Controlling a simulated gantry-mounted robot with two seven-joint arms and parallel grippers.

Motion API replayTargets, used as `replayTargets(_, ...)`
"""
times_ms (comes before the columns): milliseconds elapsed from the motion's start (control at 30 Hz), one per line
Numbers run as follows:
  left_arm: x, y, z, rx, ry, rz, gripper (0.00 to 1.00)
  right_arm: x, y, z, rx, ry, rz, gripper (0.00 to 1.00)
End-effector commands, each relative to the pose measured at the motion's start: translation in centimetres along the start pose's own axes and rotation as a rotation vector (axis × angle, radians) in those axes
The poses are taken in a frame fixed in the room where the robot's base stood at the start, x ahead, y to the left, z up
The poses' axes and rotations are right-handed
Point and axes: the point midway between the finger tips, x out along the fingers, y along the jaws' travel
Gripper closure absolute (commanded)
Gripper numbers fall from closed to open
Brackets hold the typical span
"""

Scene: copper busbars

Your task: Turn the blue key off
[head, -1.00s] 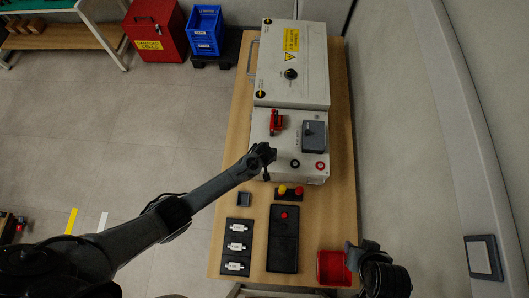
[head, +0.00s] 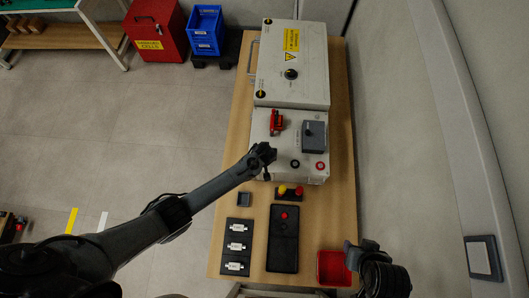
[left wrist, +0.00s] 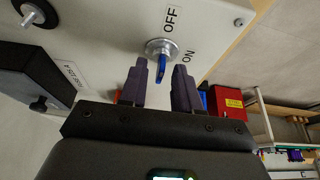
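The blue key (left wrist: 161,66) sits in a round metal lock on the pale panel in the left wrist view. The word OFF is printed above the lock and ON to its right. The blue grip points down in the picture, slightly tilted. My left gripper (left wrist: 160,78) is open, its dark fingers on either side of the key in the picture, with gaps on both sides. In the head view my left gripper (head: 262,156) is at the left edge of the lower grey box (head: 262,128) and hides the key. My right gripper (head: 362,250) is near the red tray; its fingers are unclear.
The box carries a red switch handle (head: 277,122), a grey unit (head: 313,137) and two round buttons. A larger cabinet (head: 292,62) stands behind it. A red tray (head: 333,268), a black tray (head: 283,240) and a button block (head: 289,194) lie on the wooden table (head: 262,206).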

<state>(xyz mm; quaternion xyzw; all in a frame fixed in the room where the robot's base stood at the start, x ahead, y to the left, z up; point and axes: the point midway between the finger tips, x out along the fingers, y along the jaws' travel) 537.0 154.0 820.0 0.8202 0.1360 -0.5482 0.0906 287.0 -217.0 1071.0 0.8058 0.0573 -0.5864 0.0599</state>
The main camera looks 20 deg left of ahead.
Motion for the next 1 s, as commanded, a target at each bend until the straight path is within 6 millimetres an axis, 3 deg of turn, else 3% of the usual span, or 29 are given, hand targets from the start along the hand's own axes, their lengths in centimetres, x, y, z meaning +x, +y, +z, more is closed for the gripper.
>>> replayTargets(700,-9.3,-0.1,0.0,0.000,0.002,0.000,0.68,-1.9,0.3,-0.5,-0.008,-0.001,0.007,0.57)
replayTargets(1000,-10.6,-0.1,0.0,0.000,0.000,-0.001,0.68,-1.9,0.1,-0.6,-0.002,0.000,0.002,0.57)
